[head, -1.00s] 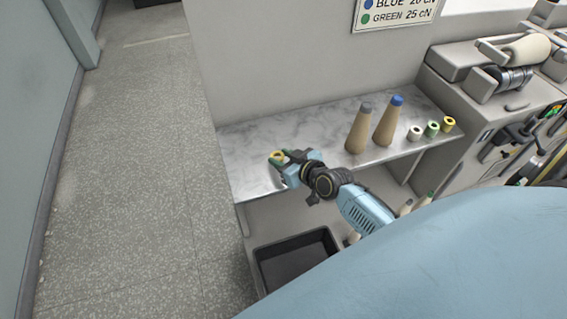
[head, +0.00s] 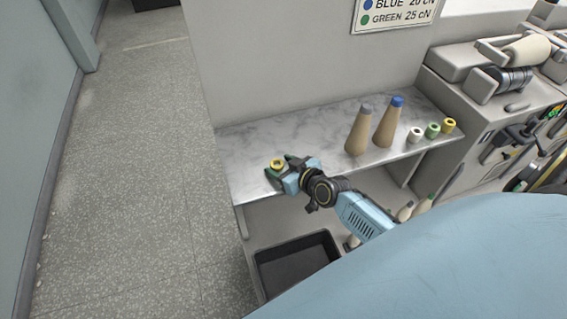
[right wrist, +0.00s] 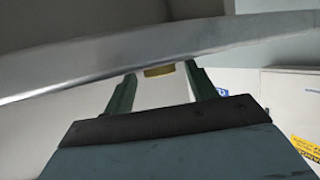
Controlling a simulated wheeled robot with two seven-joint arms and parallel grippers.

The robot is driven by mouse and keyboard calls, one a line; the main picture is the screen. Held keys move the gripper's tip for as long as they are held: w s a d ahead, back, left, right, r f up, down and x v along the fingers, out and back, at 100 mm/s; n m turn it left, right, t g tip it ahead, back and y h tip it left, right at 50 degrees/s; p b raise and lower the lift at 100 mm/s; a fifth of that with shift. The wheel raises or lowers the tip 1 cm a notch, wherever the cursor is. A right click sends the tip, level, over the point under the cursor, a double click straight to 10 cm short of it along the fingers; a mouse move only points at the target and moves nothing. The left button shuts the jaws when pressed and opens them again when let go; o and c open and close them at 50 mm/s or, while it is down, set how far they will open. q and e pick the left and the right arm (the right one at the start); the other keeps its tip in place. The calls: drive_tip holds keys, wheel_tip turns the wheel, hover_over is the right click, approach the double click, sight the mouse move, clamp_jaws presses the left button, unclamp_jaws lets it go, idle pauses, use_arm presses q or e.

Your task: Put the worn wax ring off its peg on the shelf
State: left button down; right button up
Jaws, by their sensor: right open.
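A yellow ring with a dark hole (head: 278,164), which seems to be the worn wax ring, sits near the left front of the marble shelf (head: 245,150). No peg shows under it. My right gripper (head: 281,170) is open at the shelf's front edge, its green fingers spread on either side of the ring. In the right wrist view a yellow piece of the ring (right wrist: 159,71) shows between the open fingers, below the grey shelf edge; the rest is hidden. My left gripper is not in view.
Two tan cones, one grey-tipped (head: 359,132) and one blue-tipped (head: 388,123), stand mid-shelf. White (head: 415,135), green (head: 432,130) and yellow (head: 449,125) rings sit at the right end by the machine. A black bin (head: 297,262) is below. The shelf between ring and cones is clear.

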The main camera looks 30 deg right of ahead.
drive_tip(key=shift+r, duration=0.15)
drive_tip(key=p+v, duration=0.2)
drive_tip(key=v, duration=1)
drive_tip(key=s+f+g+h, duration=0.1)
drive_tip(key=s+f+g, duration=0.35)
drive_tip(key=f, duration=0.75)
drive_tip(key=s+f+g, duration=0.1)
drive_tip(key=s+f, duration=0.7)
drive_tip(key=f, duration=0.4)
drive_tip(key=s+a+f+g, duration=0.2)
drive_tip(key=s+f, duration=0.2)
drive_tip(key=s, duration=0.3)
drive_tip(key=s+a+f+g, duration=0.2)
drive_tip(key=s+f, duration=0.2)
drive_tip(key=s, duration=0.3)
drive_tip(key=s+a+f+g+h, duration=0.1)
drive_tip(key=s+a+f+g, duration=0.1)
drive_tip(key=s+f, duration=0.2)
drive_tip(key=s, duration=0.3)
drive_tip(key=shift+s+f+n+g, duration=0.25)
drive_tip(key=shift+f+n+g, duration=0.05)
drive_tip(key=shift+f+g, duration=0.05)
